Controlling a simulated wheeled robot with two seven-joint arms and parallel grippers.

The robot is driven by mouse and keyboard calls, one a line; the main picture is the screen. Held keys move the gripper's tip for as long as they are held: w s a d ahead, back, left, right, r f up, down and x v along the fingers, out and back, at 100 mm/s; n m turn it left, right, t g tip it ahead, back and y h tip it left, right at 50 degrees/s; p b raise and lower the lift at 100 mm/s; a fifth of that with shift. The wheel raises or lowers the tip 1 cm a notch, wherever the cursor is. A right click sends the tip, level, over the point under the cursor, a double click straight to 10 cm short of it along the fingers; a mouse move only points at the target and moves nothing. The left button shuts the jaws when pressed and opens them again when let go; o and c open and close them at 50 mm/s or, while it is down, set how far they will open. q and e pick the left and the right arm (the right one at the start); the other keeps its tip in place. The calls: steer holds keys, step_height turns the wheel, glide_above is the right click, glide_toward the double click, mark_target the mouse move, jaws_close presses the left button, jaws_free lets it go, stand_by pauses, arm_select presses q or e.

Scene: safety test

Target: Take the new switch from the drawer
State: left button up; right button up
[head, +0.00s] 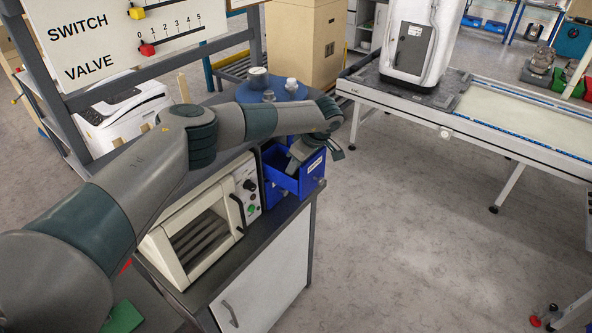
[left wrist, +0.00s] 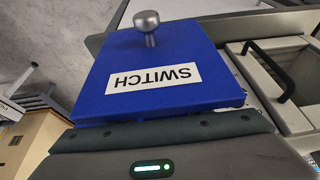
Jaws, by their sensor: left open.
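A blue drawer (head: 283,180) is pulled out of the small cabinet on the bench, with its open top facing up. Its front carries a white SWITCH label (head: 314,164), which shows upside down in the left wrist view (left wrist: 154,76), along with a round metal knob (left wrist: 147,20). My left gripper (head: 316,150) is open at the drawer's front end; one finger appears over the drawer and the other beyond its front. I cannot tell whether it touches the drawer. No switch is visible; my gripper and arm hide part of the drawer's inside. My right gripper is out of view.
A cream oven-like appliance (head: 160,247) stands on the bench left of the drawer. A panel with SWITCH and VALVE scales (head: 110,35) rises behind my arm. A conveyor (head: 480,135) stands at the right, with open floor (head: 400,230) between it and the bench.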

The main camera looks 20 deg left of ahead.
arm_select(q)
steer(key=shift+c, duration=0.4)
steer(key=c, duration=0.8)
steer(key=shift+o, duration=0.2)
steer(key=shift+r, duration=0.15)
steer(key=shift+r+b, duration=0.6)
steer(key=shift+r, duration=0.05)
step_height(320, 180, up, 7)
steer(key=b, duration=0.3)
steer(key=shift+r+b, duration=0.2)
steer(key=shift+b, duration=0.1)
steer(key=shift+r, duration=0.55)
